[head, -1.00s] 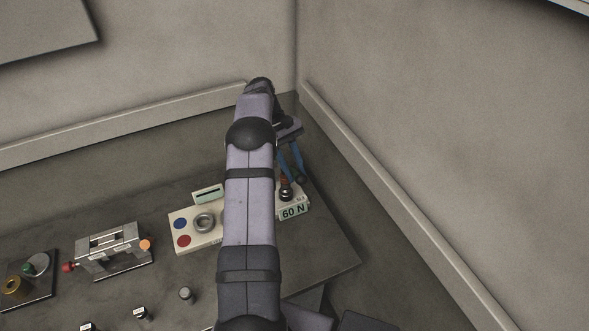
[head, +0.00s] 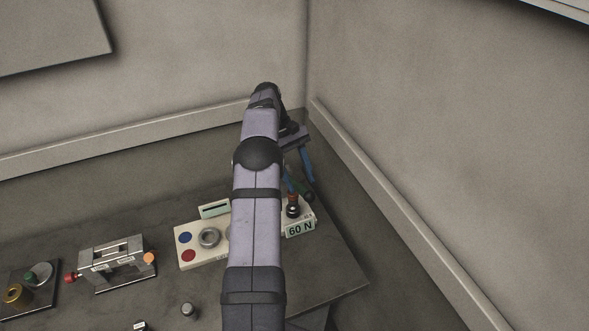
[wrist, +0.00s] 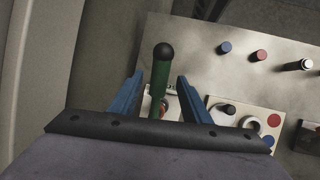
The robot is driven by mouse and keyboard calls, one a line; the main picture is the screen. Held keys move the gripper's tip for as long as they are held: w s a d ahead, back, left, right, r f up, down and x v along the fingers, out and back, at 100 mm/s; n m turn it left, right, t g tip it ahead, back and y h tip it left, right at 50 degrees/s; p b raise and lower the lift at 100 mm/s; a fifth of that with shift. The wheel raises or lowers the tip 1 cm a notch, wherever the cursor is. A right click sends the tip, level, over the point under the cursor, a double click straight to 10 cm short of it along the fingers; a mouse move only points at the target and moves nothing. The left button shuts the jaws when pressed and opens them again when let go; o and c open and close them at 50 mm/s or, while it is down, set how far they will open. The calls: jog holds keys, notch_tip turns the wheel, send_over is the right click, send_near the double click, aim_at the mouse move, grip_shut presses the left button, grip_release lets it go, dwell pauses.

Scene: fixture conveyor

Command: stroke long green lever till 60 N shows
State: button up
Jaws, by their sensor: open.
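The long green lever (wrist: 160,85) with a black ball end stands up between my gripper's blue fingers in the wrist view; contact with either finger is not clear. My gripper (wrist: 160,75) is open, one finger on each side of the shaft.
A metal fixture (head: 117,262) stands to the left. Walls meet close behind my gripper.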

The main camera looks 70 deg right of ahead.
jog(key=shift+p+v, duration=0.35)
jog(key=shift+v, duration=1.95)
